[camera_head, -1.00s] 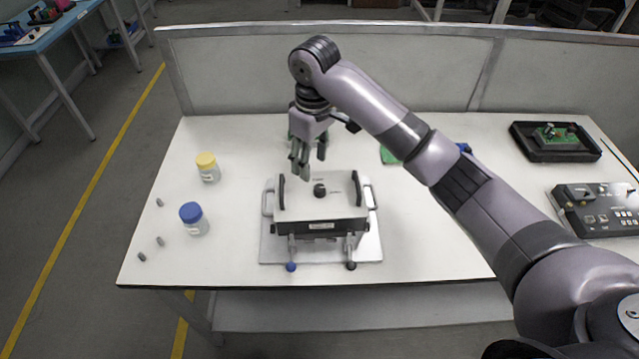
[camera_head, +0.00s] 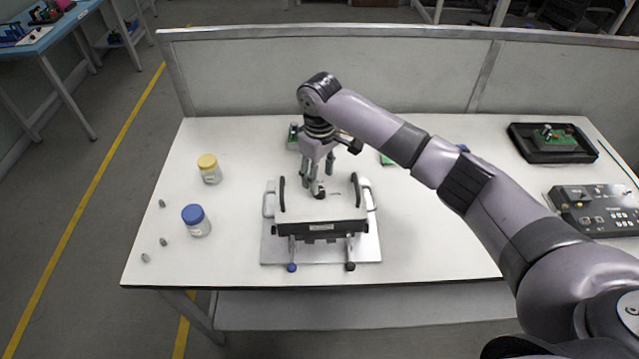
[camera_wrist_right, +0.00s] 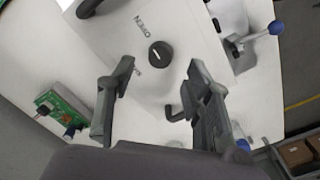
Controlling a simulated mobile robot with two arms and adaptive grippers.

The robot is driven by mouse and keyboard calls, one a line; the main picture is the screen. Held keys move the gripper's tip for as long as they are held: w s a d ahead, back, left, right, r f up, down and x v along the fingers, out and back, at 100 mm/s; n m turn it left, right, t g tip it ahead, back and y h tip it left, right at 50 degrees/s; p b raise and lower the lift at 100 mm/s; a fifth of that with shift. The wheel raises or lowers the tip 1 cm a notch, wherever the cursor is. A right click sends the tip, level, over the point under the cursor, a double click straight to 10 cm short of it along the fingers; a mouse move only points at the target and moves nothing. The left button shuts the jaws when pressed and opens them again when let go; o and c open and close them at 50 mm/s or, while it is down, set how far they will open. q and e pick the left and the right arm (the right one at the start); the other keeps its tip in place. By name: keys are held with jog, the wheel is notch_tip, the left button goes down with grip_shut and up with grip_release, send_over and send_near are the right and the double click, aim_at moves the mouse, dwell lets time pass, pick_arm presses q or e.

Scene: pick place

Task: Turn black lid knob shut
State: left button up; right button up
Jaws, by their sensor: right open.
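The black lid knob (camera_head: 319,193) sits on the middle of the white lid (camera_head: 300,212) of a box with black handles on a metal base plate (camera_head: 268,245). In the right wrist view the round knob (camera_wrist_right: 160,54) carries a white pointer line, beside printed lettering that seems to read OPEN. My right gripper (camera_head: 316,190) points down just above the lid, close to the knob. In the right wrist view its fingers (camera_wrist_right: 160,95) are apart and empty, with the knob beyond the fingertips. I cannot tell whether a finger touches it. My left gripper is not in view.
Two jars, one with a yellow lid (camera_head: 207,161) and one with a blue lid (camera_head: 193,214), stand left of the box. Small grey pieces lie near the left edge. A black tray (camera_head: 520,145) and a control panel (camera_head: 590,218) are at right. Front clamps have blue and black knobs.

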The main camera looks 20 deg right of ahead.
aim_at(320, 190)
jog(key=shift+f, duration=2.4)
grip_shut()
